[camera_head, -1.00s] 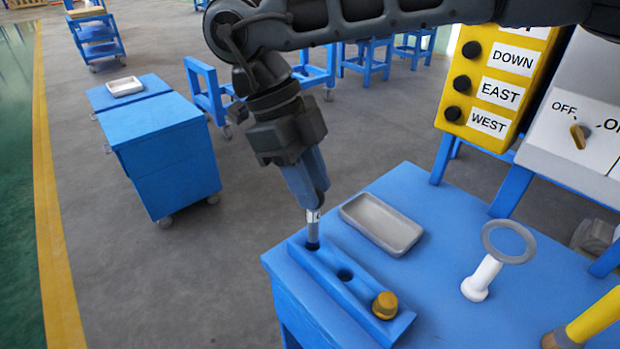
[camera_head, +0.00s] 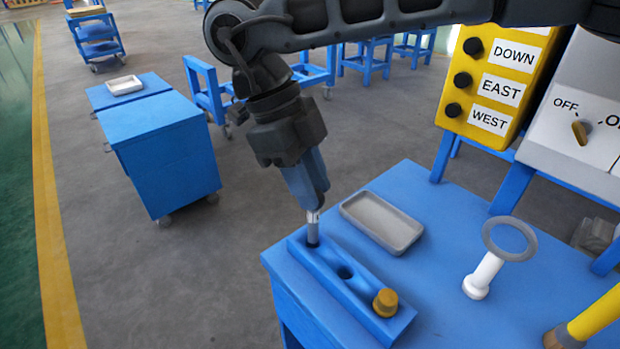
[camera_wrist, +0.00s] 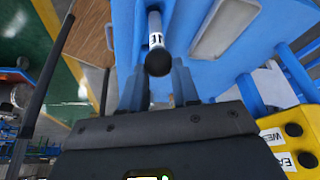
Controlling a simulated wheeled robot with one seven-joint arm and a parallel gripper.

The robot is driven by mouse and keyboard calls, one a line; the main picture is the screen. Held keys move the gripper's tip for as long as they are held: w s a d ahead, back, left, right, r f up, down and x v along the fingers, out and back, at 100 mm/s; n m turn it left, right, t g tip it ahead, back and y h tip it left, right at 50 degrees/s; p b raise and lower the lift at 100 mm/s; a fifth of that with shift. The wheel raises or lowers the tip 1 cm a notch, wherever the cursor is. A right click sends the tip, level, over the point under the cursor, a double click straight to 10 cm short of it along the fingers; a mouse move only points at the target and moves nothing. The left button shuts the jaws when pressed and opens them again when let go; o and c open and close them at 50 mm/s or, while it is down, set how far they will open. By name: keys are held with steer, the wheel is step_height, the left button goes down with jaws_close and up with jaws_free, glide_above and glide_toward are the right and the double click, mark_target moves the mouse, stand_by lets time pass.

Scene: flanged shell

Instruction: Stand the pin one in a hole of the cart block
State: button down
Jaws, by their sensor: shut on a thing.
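The cart block (camera_head: 328,273) is a long blue bar with holes in its top, lying along the left edge of the blue cart top. My gripper (camera_head: 314,207) is above its far left end, shut on a silver pin (camera_head: 313,228). The pin stands about upright with its lower end at the end hole; how deep it sits I cannot tell. In the wrist view the pin (camera_wrist: 156,28) shows a white label and a dark round end between the fingers. The middle hole (camera_head: 345,272) is empty. A yellow-capped piece (camera_head: 385,302) stands in the near hole.
A grey tray (camera_head: 381,223) lies just behind the block. A yellow button panel (camera_head: 492,85) and a grey switch box (camera_head: 575,125) rise behind.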

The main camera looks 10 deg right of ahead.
steer(key=shift+f+b, duration=0.85)
steer(key=shift+f, duration=0.7)
steer(key=c, duration=0.8)
jaws_free()
steer(key=shift+o, duration=0.2)
steer(key=v, duration=0.7)
steer(key=shift+a+r, duration=0.15)
steer(key=shift+r, duration=0.25)
